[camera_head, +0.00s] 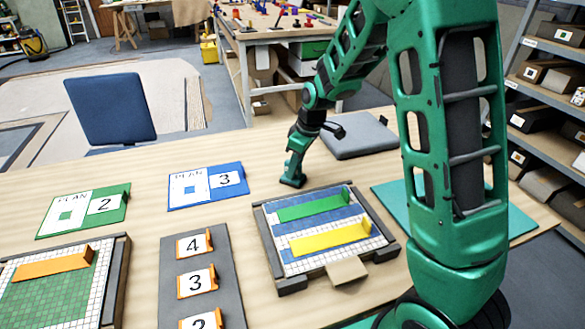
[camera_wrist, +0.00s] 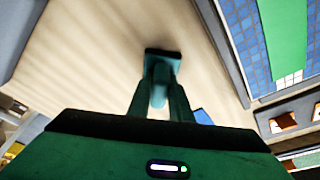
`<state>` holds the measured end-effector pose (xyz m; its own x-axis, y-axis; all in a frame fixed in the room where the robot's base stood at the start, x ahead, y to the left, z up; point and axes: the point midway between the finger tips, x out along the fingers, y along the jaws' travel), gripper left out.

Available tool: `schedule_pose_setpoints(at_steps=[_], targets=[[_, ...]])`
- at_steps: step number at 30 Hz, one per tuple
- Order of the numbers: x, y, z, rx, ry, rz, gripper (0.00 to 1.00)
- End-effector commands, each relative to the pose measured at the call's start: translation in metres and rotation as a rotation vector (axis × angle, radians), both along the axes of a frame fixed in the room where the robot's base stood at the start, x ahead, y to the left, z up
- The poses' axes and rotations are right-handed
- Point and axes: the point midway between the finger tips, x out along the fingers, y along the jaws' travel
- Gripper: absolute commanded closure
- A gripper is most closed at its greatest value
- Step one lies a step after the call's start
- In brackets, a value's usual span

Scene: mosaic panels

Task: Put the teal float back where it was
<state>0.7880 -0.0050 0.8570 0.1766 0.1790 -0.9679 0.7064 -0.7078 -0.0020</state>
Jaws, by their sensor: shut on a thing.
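The teal float (camera_head: 292,181) is a small block with an upright grip, just behind the blue-and-white panel. My gripper (camera_head: 296,160) is shut on its grip from above. In the wrist view the float (camera_wrist: 161,56) shows between my fingers (camera_wrist: 160,97), its dark flat foot pointing away from me over bare wood. I cannot tell whether the foot touches the table. A teal mat (camera_head: 391,196) lies right of the panel, partly hidden by my arm.
The tiled panel (camera_head: 274,235) carries a green strip (camera_head: 312,205) and a yellow strip (camera_head: 330,238). A grey pad (camera_head: 358,137) lies behind. Plan cards (camera_head: 186,190) and a grey board with number cards (camera_head: 174,262) lie left. Bare wood (camera_head: 235,150) lies left of my gripper.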

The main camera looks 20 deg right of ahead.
Motion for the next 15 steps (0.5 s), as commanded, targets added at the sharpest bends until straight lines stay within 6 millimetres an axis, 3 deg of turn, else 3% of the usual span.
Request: schedule_pose_setpoints(at_steps=[6, 7, 9, 15], targets=[[0.0002, 0.0001, -0.0011, 0.000, 0.000, 0.000, 1.00], [0.0001, 0.0000, -0.0016, 0.000, 0.000, 0.000, 0.79], [0.0002, 0.0000, -0.0013, 0.000, 0.000, 0.000, 0.63], [0.0001, 0.0000, -0.0014, 0.000, 0.000, 0.000, 0.63]])
